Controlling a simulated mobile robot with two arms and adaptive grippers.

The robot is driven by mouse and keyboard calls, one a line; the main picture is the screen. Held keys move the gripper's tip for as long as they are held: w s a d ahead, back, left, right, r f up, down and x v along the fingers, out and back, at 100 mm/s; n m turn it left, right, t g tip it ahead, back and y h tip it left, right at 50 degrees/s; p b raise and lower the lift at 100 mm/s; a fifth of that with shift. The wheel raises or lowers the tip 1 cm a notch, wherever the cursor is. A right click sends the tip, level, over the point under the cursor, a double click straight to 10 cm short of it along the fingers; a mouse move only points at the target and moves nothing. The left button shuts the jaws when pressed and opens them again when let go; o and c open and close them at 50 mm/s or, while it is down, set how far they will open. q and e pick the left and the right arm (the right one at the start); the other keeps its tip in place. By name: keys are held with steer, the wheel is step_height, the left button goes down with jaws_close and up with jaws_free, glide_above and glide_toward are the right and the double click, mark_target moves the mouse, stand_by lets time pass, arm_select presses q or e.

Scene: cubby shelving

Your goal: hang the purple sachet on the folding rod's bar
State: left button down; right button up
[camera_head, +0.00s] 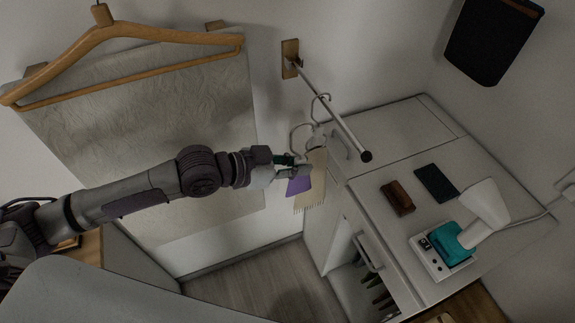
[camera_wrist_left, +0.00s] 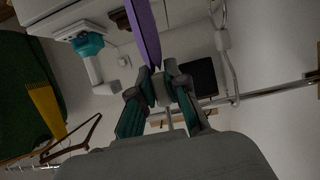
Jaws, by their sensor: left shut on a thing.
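The purple sachet (camera_head: 298,186) hangs below my left gripper (camera_head: 300,168), which is shut on it. In the left wrist view the sachet (camera_wrist_left: 143,32) shows as a purple strip at the closed fingertips (camera_wrist_left: 160,88). The folding rod's bar (camera_head: 335,110) slants out from a wooden wall mount (camera_head: 290,58) to a dark end cap. The gripper appears below and left of the bar in the head view, and the sachet looks apart from it. The bar also crosses the left wrist view (camera_wrist_left: 265,92). My right gripper is not in view.
A white hook (camera_head: 319,104) is at the bar, and a beige fringed cloth (camera_head: 311,183) hangs close beside the sachet. A white cabinet (camera_head: 385,140) stands right, carrying a lamp (camera_head: 485,207) and small items. A wooden hanger (camera_head: 130,33) is upper left.

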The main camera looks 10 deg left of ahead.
arm_select(q)
steer(key=shift+w+d, duration=0.65)
steer(key=shift+d, duration=0.25)
steer(key=shift+w+d, duration=0.6)
steer(key=shift+d, duration=0.25)
steer(key=shift+f+b+x, duration=0.1)
steer(key=shift+b+x, duration=0.25)
steer(key=shift+x, duration=1.1)
steer(key=shift+f+b+x, duration=0.15)
steer(key=shift+b+x, duration=0.15)
steer(key=shift+x, duration=1.15)
steer(key=c, duration=1.1)
jaws_free()
steer(key=v, duration=1.2)
steer(key=shift+s+f, duration=0.1)
steer(key=shift+s, duration=0.05)
